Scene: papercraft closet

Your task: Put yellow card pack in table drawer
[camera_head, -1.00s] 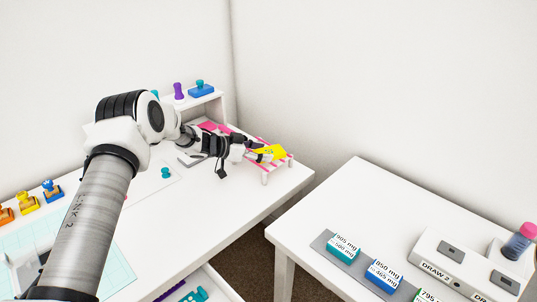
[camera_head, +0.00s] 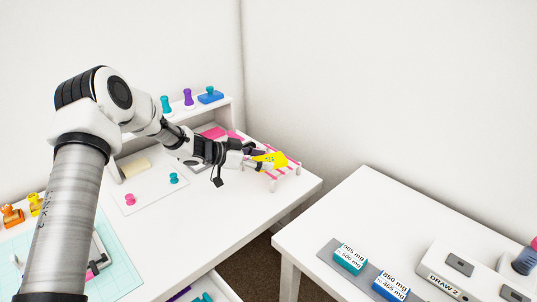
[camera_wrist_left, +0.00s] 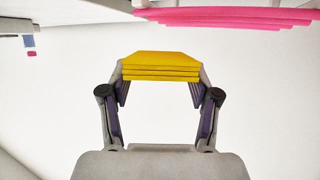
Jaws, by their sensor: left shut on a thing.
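The yellow card pack (camera_head: 271,160) is at the far right of the left white table (camera_head: 235,195), at the small pink-and-white striped rack (camera_head: 287,174). My left gripper (camera_head: 259,161) is shut on the pack. In the left wrist view the pack (camera_wrist_left: 160,66) shows as several stacked yellow layers between the fingertips of my left gripper (camera_wrist_left: 160,78). I cannot tell whether the pack still touches the rack. A white drawer (camera_head: 220,287) stands open at the table's front, with purple and teal things in it. My right gripper is out of view.
A shelf (camera_head: 220,107) with stamps stands at the back of the table. Pink sheets (camera_head: 214,132) lie near the gripper, and a pink stack (camera_wrist_left: 235,15) shows in the wrist view. A second white table (camera_head: 350,205) with labelled boxes stands right, across a gap.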

